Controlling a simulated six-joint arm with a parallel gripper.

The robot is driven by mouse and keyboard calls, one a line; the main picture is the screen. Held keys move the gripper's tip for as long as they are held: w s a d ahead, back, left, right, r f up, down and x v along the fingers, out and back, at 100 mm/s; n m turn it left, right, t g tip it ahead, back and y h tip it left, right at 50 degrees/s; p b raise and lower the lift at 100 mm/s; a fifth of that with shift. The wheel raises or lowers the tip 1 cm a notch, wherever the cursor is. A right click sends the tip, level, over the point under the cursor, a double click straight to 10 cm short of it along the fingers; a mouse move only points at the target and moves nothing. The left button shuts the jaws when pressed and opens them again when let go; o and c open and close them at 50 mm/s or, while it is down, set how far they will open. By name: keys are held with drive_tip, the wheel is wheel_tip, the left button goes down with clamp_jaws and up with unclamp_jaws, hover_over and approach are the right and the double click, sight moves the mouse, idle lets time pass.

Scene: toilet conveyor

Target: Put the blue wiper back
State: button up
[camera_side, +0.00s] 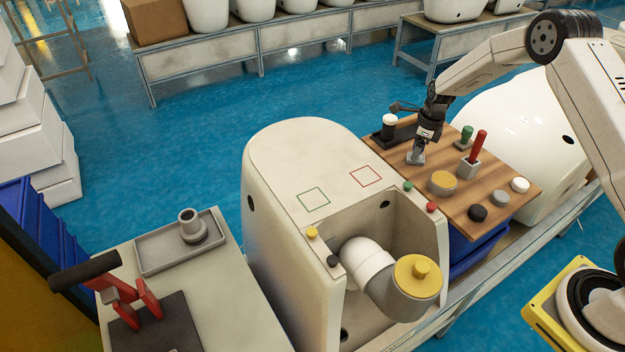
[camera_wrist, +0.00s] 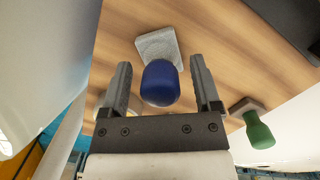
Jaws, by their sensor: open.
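The blue wiper (camera_wrist: 160,85) shows in the wrist view as a rounded blue handle on a grey squarish base (camera_wrist: 163,45). It is on the wooden board (camera_side: 390,156). My gripper (camera_wrist: 160,62) is open, with one finger on each side of the blue handle and visible gaps between. In the side view my gripper (camera_side: 421,144) points down over the far left part of the board. The grey base (camera_side: 415,159) shows below it there, while the blue handle is hidden.
A green-handled tool (camera_side: 466,135) and a red-handled tool in a grey block (camera_side: 477,148) stand close by on the board. A dark holder with a white-topped cylinder (camera_side: 389,124) is at left. Round pads (camera_side: 443,183) lie nearer. The white toilet body (camera_side: 300,150) adjoins the board.

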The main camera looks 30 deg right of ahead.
drive_tip(key=r, duration=0.7)
drive_tip(key=s+r, duration=0.1)
drive_tip(key=r, duration=0.3)
drive_tip(key=shift+s+d+r, duration=0.1)
drive_tip(key=shift+d+r, duration=0.1)
drive_tip(key=shift+d, duration=0.2)
drive_tip(key=s+a+r+n, duration=0.1)
drive_tip(key=s+a+n, duration=0.4)
drive_tip(key=s+n, duration=0.2)
drive_tip(key=s+a+r+n+t, duration=0.1)
drive_tip(key=s+a+n, duration=0.5)
drive_tip(key=n, duration=0.5)
drive_tip(key=s+a+r+n, duration=0.1)
drive_tip(key=s+a+n, duration=0.5)
drive_tip(key=s+n, duration=0.3)
drive_tip(key=shift+s+a+n+h, duration=0.2)
drive_tip(key=shift+n+h, duration=0.2)
drive_tip(key=shift+n, duration=0.2)
drive_tip(key=shift+s+a+n, duration=0.15)
drive_tip(key=shift+s+n, duration=0.3)
drive_tip(key=shift+n, duration=0.05)
